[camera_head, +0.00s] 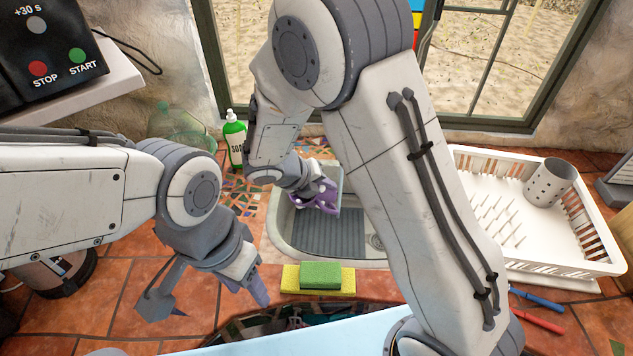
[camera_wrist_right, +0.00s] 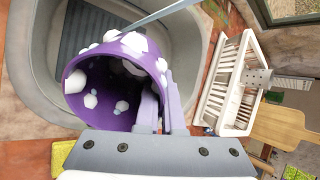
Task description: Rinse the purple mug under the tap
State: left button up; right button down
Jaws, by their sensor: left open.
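The purple mug with white spots (camera_wrist_right: 112,72) fills the middle of the right wrist view, tilted with its open mouth toward the camera. My right gripper (camera_wrist_right: 160,108) is shut on its wall, one finger inside the mouth and one outside. In the head view the mug (camera_head: 326,197) is over the sink (camera_head: 290,225), partly hidden by my right gripper (camera_head: 312,190). A thin pale streak (camera_wrist_right: 160,14) meets the mug's upper side; I cannot tell whether it is water. The tap is mostly hidden by my right arm. My left gripper (camera_head: 218,302) is open and empty, left of the sponges.
A green and a yellow sponge (camera_head: 320,275) lie at the sink's front edge. A green soap bottle (camera_head: 235,140) stands behind left. A white dish rack (camera_head: 500,215) with a metal holder (camera_head: 549,182) is right. Blue and red-handled utensils (camera_head: 538,320) lie in front of it.

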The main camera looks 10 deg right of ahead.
jog(key=a+n+t, duration=0.1)
jog(key=n+t, duration=0.1)
jog(key=shift+w+a+r+n+y, duration=0.1)
jog(key=shift+w+a+n+y, duration=0.2)
jog(key=shift+a+n, duration=0.1)
jog(key=shift+w+a+t, duration=0.1)
jog(key=shift+a+t, duration=0.05)
jog(key=shift+t, duration=0.15)
jog(key=w+d+f+b, duration=0.3)
jog(key=w+d, duration=0.2)
jog(key=shift+w+d+b, duration=0.3)
jog(key=w+d+p, duration=0.1)
jog(key=w+d, duration=0.4)
jog(key=shift+w+d, duration=0.25)
dwell(0.6)
